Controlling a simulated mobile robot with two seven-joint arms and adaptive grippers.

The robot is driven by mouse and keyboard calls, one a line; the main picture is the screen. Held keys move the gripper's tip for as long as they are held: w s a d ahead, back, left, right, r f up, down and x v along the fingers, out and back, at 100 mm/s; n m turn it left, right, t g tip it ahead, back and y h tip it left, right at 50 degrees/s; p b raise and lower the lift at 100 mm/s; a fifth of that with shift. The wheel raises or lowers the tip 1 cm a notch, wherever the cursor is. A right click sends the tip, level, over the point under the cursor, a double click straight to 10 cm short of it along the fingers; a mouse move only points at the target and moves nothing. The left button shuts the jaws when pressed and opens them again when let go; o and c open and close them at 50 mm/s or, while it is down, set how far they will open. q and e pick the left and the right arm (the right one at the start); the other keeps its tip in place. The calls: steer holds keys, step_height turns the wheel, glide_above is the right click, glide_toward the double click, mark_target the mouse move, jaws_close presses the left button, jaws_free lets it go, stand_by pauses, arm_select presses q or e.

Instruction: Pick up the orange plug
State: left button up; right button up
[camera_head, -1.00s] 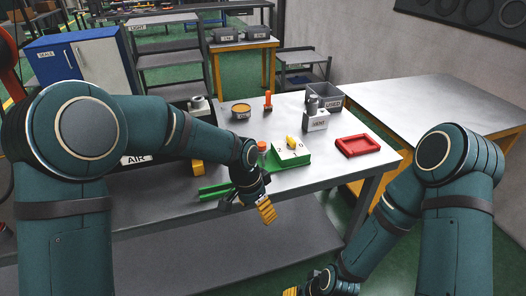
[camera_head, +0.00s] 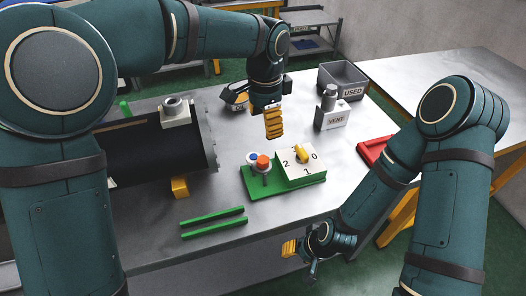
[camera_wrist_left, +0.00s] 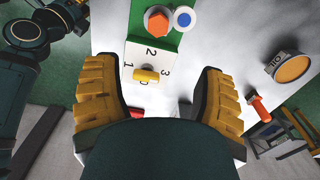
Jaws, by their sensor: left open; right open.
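An orange hexagonal plug (camera_head: 264,161) stands on the green base (camera_head: 315,178), beside a round blue-and-white part (camera_head: 253,157). It also shows at the top of the left wrist view (camera_wrist_left: 158,20). A white numbered block (camera_head: 290,171) with a yellow knob (camera_head: 302,153) sits on the same base. My left gripper (camera_head: 273,122) is above the table, behind the plug in the head view. It is open and empty in the wrist view (camera_wrist_left: 155,90), with the yellow knob seen between its fingers. My right gripper (camera_head: 300,258) is open, low at the table's front edge.
Two green bars (camera_head: 212,222) and a yellow block (camera_head: 180,187) lie front left, near a dark cylinder (camera_head: 160,155). The VENT block (camera_head: 332,117), USED bin (camera_head: 342,83) and red tray (camera_head: 372,152) stand right. An oil tin (camera_wrist_left: 292,68) and orange-handled item (camera_wrist_left: 257,104) show in the wrist view.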

mark_target(263, 159)
arm_select(q)
step_height(263, 159, down, 8)
steer(key=shift+s+f+b, duration=0.15)
steer(key=shift+b, duration=0.75)
steer(key=f+b, duration=0.1)
steer(key=f, duration=0.4)
steer(key=shift+s+a+f+b, duration=0.1)
steer(key=shift+s+a+b, duration=0.1)
steer(key=shift+b, duration=0.15)
jaws_close()
